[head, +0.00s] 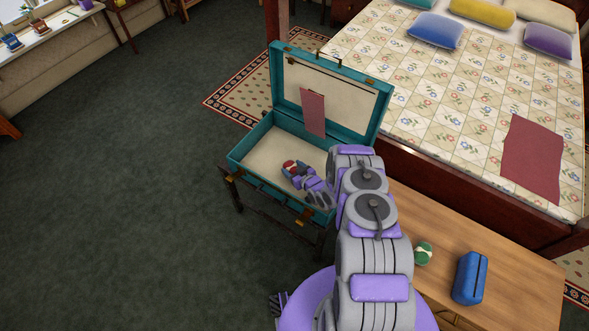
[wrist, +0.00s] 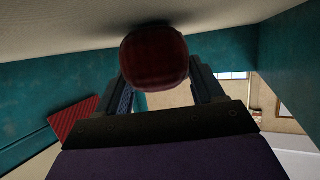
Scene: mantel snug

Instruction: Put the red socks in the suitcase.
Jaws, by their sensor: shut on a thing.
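The red socks (head: 289,166) are a rolled dark red ball, also seen large at the top of the wrist view (wrist: 155,58). My gripper (head: 293,171) is shut on them, with a finger on either side in the wrist view (wrist: 160,85). The open teal suitcase (head: 248,139) stands on a dark stand, its lid raised at the back. My gripper and the socks are inside its outline, over the cream-lined base. The socks look close to the lining in the wrist view; whether they touch it I cannot tell. My arm hides the suitcase's right front part.
A red cloth (head: 313,112) hangs at the lid; another (head: 533,158) lies on the bed (head: 440,110). A wooden table (head: 510,255) at the right holds a green ball-shaped item (head: 423,253) and a blue pouch (head: 469,278). The dark carpet (head: 120,200) at left is clear.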

